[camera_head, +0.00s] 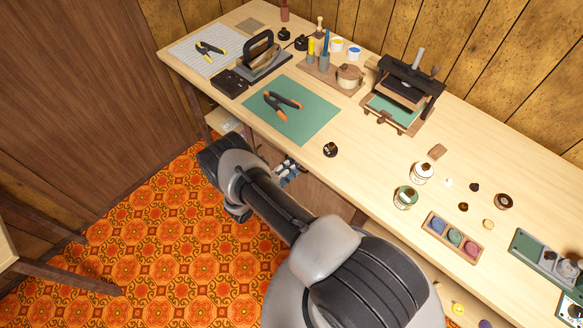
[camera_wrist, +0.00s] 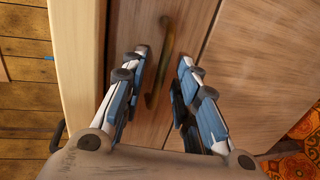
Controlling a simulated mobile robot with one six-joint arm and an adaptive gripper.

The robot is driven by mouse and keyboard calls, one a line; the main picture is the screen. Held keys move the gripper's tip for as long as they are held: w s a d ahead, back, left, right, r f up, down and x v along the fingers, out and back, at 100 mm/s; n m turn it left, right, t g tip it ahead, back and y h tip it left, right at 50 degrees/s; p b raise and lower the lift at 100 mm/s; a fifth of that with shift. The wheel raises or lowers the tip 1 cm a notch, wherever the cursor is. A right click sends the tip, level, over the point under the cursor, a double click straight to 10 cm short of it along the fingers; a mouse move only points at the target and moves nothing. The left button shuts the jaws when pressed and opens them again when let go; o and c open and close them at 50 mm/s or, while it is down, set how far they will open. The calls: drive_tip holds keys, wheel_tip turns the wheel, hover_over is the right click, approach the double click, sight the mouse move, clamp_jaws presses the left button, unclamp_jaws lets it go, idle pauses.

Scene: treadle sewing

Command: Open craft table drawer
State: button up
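The craft table (camera_head: 335,165) has a long pale wooden top with wooden fronts below its edge. In the wrist view, a brown wooden drawer front (camera_wrist: 196,25) carries a slim brass handle (camera_wrist: 167,42). My gripper (camera_wrist: 163,62) is open, with one finger on each side of the handle in the picture. Gaps show between the handle and both fingers, and I cannot tell how deep the fingers reach. In the head view my gripper (camera_head: 288,170) is below the table's front edge, partly hidden by my arm. I cannot tell whether the drawer is closed.
On the table lie a green mat (camera_head: 305,123) with orange-handled pliers, a small press (camera_head: 400,95), jars (camera_head: 405,197) and a paint tray (camera_head: 453,237). Orange patterned floor (camera_head: 165,245) is open at left.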

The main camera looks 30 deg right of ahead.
drive_tip(key=shift+c, duration=0.6)
clamp_jaws()
